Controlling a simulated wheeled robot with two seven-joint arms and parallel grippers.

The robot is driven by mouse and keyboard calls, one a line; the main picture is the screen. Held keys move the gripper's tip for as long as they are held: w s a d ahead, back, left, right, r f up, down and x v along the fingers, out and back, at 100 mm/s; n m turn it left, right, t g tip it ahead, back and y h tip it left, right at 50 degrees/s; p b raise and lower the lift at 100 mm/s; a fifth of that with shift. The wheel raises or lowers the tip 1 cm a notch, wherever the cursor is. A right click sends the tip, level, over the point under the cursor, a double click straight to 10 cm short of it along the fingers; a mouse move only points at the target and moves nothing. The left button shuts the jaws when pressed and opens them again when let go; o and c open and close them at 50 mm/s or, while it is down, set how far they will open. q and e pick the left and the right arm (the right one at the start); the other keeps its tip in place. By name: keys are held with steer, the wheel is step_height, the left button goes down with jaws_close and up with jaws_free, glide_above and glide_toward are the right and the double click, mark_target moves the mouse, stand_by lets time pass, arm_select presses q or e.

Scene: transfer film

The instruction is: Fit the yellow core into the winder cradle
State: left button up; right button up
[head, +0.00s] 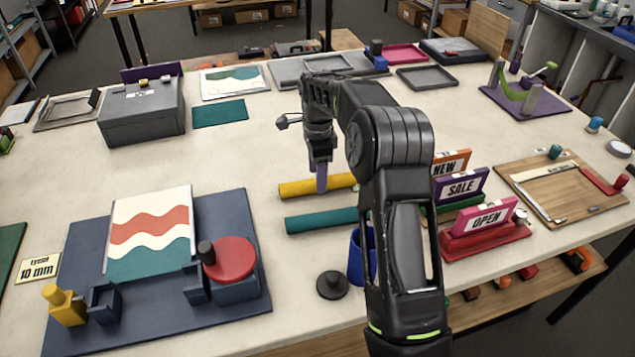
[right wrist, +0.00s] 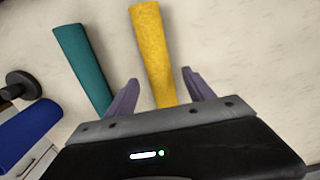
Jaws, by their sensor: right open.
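The yellow core (head: 299,187) lies on the table, partly hidden behind my right gripper (head: 321,178). In the right wrist view the yellow core (right wrist: 152,45) runs between the two open purple fingers (right wrist: 160,92); I cannot tell whether they touch it. The winder stands on a dark blue board (head: 226,215) at the left. Its cradle appears to be two dark blue brackets, a left one (head: 104,302) and a right one (head: 194,283), empty between. A red disc (head: 231,258) with a black knob stands beside the right bracket. My left gripper is not in view.
A teal core (head: 315,221) lies in front of the yellow one. A blue core (head: 357,262) and a black round piece (head: 332,284) are nearer me. A yellow block (head: 64,307) stands by the left bracket. Sign holders (head: 484,240) stand at the right.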

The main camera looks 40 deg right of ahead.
step_height(320, 180, down, 2)
steer(key=shift+f, duration=0.1)
steer(key=shift+c, duration=0.4)
jaws_close()
stand_by(0.6)
